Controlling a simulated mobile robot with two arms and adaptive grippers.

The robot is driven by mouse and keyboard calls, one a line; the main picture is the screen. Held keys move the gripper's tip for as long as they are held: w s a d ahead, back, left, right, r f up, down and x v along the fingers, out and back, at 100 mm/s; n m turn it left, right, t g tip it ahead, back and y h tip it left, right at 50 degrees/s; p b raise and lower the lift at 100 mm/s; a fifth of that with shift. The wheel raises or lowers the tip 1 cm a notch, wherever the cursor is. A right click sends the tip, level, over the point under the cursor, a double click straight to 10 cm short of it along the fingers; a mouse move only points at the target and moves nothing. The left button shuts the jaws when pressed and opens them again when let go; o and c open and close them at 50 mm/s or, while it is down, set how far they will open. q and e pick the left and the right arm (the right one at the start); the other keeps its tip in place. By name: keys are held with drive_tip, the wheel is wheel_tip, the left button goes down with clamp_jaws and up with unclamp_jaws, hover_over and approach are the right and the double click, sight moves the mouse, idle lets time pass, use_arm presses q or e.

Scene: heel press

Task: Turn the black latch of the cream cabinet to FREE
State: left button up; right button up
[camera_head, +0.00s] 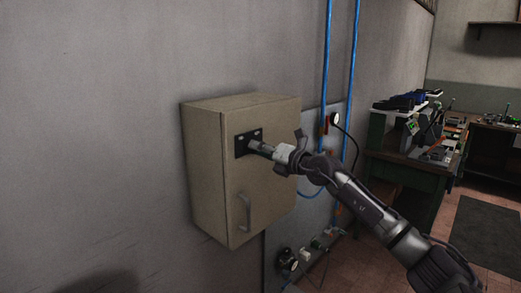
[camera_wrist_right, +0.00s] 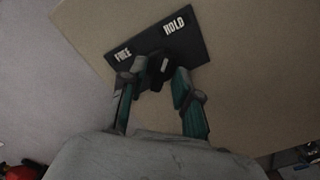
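The cream cabinet (camera_head: 205,170) hangs on the grey wall, its door closed. A black latch plate (camera_head: 241,146) sits high on the door. In the right wrist view the plate (camera_wrist_right: 197,50) carries the words FREE and HOLD. The black latch (camera_wrist_right: 158,68) stands between my right fingertips, with a small pale mark on its HOLD side; the fingers partly hide it. My right gripper (camera_head: 259,147) reaches the plate from the right. In the wrist view its fingers (camera_wrist_right: 160,78) close in on both sides of the latch and appear to grip it. My left gripper is not in view.
A vertical handle (camera_head: 244,212) stands out from the cabinet door below the latch. A green workbench (camera_head: 390,170) with tools stands farther right.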

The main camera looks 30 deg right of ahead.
clamp_jaws()
drive_tip(key=shift+n, duration=0.3)
drive_tip(key=shift+d+n+b, duration=0.1)
drive_tip(key=shift+n+b, duration=5)
drive_tip(key=shift+n, duration=3.5)
drive_tip(key=shift+o, duration=1.4)
unclamp_jaws()
